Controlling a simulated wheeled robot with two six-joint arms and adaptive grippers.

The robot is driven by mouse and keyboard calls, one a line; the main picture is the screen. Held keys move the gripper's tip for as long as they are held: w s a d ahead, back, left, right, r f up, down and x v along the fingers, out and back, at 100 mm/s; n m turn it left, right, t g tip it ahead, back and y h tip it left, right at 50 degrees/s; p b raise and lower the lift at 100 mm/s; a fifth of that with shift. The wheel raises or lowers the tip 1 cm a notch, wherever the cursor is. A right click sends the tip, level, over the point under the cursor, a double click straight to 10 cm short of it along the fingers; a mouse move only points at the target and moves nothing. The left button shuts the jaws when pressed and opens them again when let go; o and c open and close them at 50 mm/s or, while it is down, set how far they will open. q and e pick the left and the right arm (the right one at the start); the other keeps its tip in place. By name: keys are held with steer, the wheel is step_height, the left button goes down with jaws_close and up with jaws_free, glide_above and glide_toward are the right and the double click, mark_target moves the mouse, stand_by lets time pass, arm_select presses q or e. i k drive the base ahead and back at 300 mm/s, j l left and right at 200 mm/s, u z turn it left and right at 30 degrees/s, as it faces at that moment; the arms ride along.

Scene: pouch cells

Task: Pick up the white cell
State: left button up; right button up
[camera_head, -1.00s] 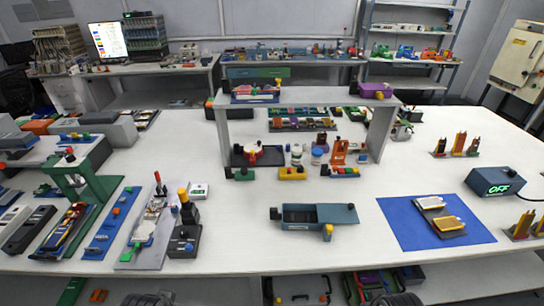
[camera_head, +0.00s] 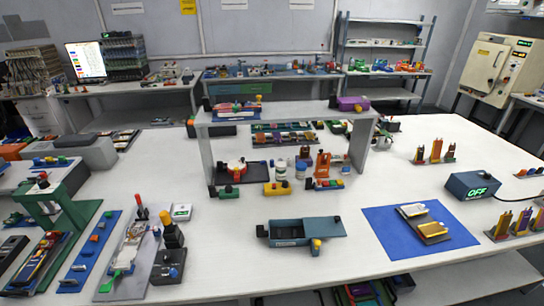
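A pale, white-looking cell (camera_head: 412,210) lies flat on a dark grey tray (camera_head: 456,241) on the blue mat (camera_head: 385,233) at the right of the table. A second, more yellow-looking cell (camera_head: 433,230) lies on the same tray, just in front of it. Both are small in this view, and their exact markings cannot be read. Neither gripper is in view, and nothing touches the cells.
A white raised shelf (camera_head: 290,115) spans the table's middle. Upright yellow-and-brown pieces (camera_head: 436,152) stand behind the mat.

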mark_target(417, 209)
steer(key=k+j+z, duration=0.1)
steer(key=z, duration=1.3)
